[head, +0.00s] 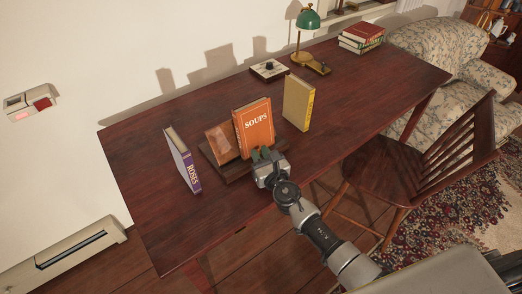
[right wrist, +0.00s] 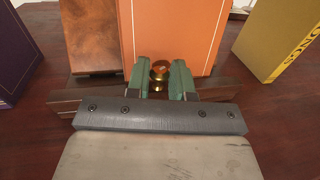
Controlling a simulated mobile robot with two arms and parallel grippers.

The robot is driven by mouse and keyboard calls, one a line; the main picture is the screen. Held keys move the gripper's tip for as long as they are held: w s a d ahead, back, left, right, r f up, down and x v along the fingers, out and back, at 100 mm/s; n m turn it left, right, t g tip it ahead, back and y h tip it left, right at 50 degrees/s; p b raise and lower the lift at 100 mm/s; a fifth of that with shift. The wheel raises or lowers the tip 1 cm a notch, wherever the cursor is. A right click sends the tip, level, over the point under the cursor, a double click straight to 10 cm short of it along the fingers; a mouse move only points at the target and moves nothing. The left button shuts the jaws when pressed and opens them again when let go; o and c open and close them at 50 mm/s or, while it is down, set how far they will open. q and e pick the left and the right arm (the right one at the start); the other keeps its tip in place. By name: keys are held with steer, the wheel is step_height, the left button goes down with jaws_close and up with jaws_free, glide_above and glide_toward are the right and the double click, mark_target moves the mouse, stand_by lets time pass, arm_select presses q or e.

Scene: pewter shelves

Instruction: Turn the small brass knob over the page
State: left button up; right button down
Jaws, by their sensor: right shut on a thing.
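The small brass knob (right wrist: 160,72) shows between the green fingers of my right gripper (right wrist: 161,82), in front of the orange book's lower cover. My right gripper (head: 266,156) is shut on it, and its fingers hide the knob in the head view. The orange "SOUPS" book (head: 254,122) leans upright on a dark wooden book stand (head: 238,170); it also shows in the right wrist view (right wrist: 172,35). A brown wooden panel (head: 221,143) stands left of the book. No open page can be made out. My left gripper is not in view.
A purple "ROSES" book (head: 183,160) stands left of the stand and a yellow book (head: 298,103) stands right. A green lamp (head: 307,20), a small box with a dark knob (head: 269,69) and stacked books (head: 361,38) are farther back. A wooden chair (head: 415,165) is at right.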

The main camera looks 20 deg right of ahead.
steer(key=shift+a+m+h+p, duration=0.2)
steer(key=shift+m+h+p, duration=0.55)
steer(key=shift+h, duration=0.75)
steer(key=shift+m+h, duration=0.3)
steer(key=shift+m, duration=0.05)
steer(key=c, duration=1)
jaws_free()
steer(key=shift+d+f, duration=0.1)
